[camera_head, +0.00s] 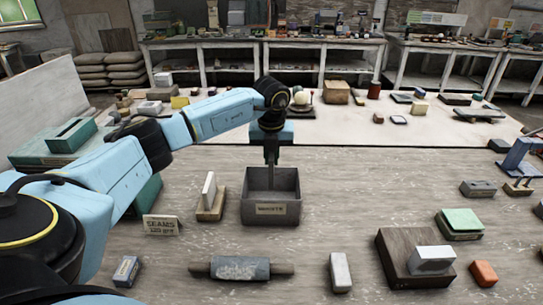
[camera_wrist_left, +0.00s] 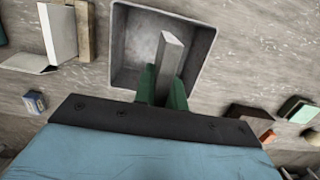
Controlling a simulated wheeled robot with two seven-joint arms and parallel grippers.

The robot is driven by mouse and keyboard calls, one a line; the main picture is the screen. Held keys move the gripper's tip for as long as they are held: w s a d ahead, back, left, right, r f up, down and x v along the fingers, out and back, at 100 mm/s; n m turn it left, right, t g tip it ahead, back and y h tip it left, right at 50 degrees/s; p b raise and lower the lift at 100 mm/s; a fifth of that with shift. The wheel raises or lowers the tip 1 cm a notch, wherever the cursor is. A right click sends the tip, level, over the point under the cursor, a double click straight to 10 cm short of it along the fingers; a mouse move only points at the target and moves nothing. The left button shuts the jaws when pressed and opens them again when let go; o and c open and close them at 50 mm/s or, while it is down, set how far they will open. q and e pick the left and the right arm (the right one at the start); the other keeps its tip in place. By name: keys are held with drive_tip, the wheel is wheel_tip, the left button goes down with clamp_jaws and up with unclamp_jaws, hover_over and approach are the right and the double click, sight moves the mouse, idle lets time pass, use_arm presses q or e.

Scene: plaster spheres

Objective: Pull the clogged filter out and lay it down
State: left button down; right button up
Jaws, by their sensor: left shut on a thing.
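My left gripper (camera_head: 271,158) is above a grey open box (camera_head: 258,215) with a label on its front. In the left wrist view, its green fingertips (camera_wrist_left: 162,88) are shut on a flat grey bar-like piece (camera_wrist_left: 168,58), which may be the filter. The piece points down into the box, which also shows in that view (camera_wrist_left: 120,45). I cannot tell whether it touches the box floor. A teal block with a dark slot (camera_head: 72,136) lies at the left. My right gripper is not in view.
A white panel in a wooden stand (camera_head: 208,193) is just left of the box. A lettered card (camera_head: 161,225) stands further left. A roller-like cylinder (camera_head: 241,268) lies in front. A dark wooden block (camera_head: 397,264) is at the right. Bare table lies right of the box.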

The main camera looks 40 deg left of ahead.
use_arm(q)
drive_tip(key=shift+f+b, duration=2.85)
drive_tip(key=shift+f, duration=2.3)
drive_tip(key=shift+f, duration=0.25)
drive_tip(key=shift+f+b, duration=0.3)
drive_tip(key=shift+f, duration=0.15)
drive_tip(key=shift+f, duration=0.15)
drive_tip(key=c, duration=1.4)
unclamp_jaws()
drive_tip(key=shift+o, duration=0.2)
